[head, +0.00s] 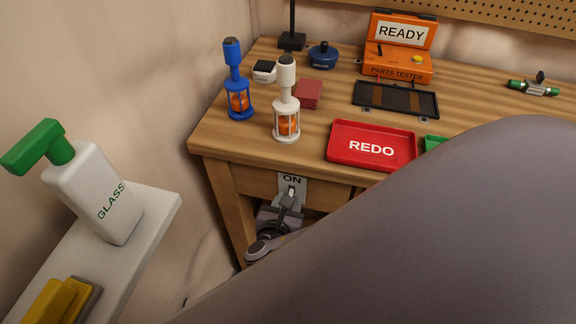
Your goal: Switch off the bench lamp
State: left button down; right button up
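A switch plate (292,183) marked ON is on the bench's front, below the worktop. A small light switch lever (291,190) shows under the word. A gripper, which I take as my right one (288,203), is at the lever from below, with its fingertips touching it or very close. Its fingers are small and partly overlap, so their opening is unclear. My large grey arm link hides much of the lower right. A black post on a square base (292,41) stands at the bench's back left; its top is out of frame, and it may be the lamp's stand. My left gripper is not in view.
On the wooden bench (225,140) are blue (237,85) and white (286,95) lantern-like holders, a red REDO tray (345,132), a black tray (395,98) and an orange parts tester (397,65). A white shelf (150,215) at left bears a GLASS spray bottle (100,195).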

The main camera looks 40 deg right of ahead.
jog(key=v, duration=0.7)
jog(key=shift+f, duration=0.1)
